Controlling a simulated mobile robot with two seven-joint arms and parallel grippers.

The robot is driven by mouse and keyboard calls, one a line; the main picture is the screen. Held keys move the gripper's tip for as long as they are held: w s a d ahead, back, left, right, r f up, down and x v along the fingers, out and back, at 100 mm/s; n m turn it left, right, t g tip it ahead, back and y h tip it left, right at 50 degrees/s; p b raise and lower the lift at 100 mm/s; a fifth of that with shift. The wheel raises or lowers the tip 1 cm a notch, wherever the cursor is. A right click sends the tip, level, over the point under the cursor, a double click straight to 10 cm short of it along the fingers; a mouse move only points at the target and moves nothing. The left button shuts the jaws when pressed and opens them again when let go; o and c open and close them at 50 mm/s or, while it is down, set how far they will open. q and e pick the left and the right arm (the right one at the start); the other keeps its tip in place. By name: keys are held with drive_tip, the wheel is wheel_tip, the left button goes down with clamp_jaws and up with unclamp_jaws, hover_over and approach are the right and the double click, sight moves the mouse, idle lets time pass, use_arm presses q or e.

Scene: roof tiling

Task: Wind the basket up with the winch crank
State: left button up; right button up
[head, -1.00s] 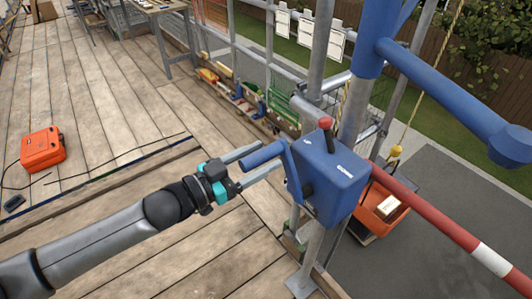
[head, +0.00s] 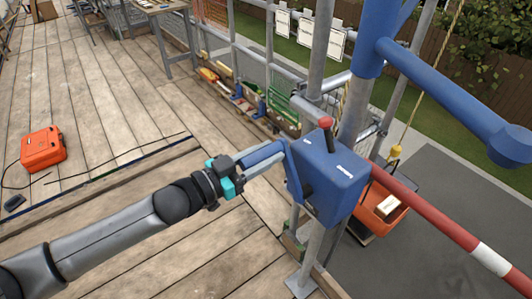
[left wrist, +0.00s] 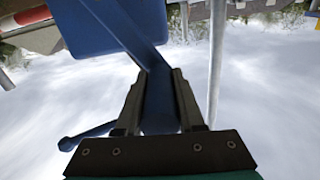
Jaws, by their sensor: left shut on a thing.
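The blue winch box (head: 328,178) is fixed to a grey scaffold post, with a red-knobbed lever (head: 327,130) on it. Its blue crank (head: 291,165) comes off the left side, and its handle points left. My left gripper (head: 264,158) is shut on the crank handle. In the left wrist view the fingers (left wrist: 159,95) lie on both sides of the blue crank (left wrist: 135,35). The orange basket (head: 383,212) hangs below on the right, beyond the red-and-white rail, with a pale block (head: 388,206) in it. A yellow fitting (head: 395,152) and rope are above it. My right gripper is not in view.
A red-and-white rail (head: 440,222) runs from the winch to the lower right. A blue hoist arm (head: 450,95) reaches over the right side. An orange case (head: 43,148) lies on the plank deck (head: 110,110). Bins with tools line the railing behind.

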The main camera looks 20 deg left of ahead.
use_arm(q)
clamp_jaws()
idle(0.8)
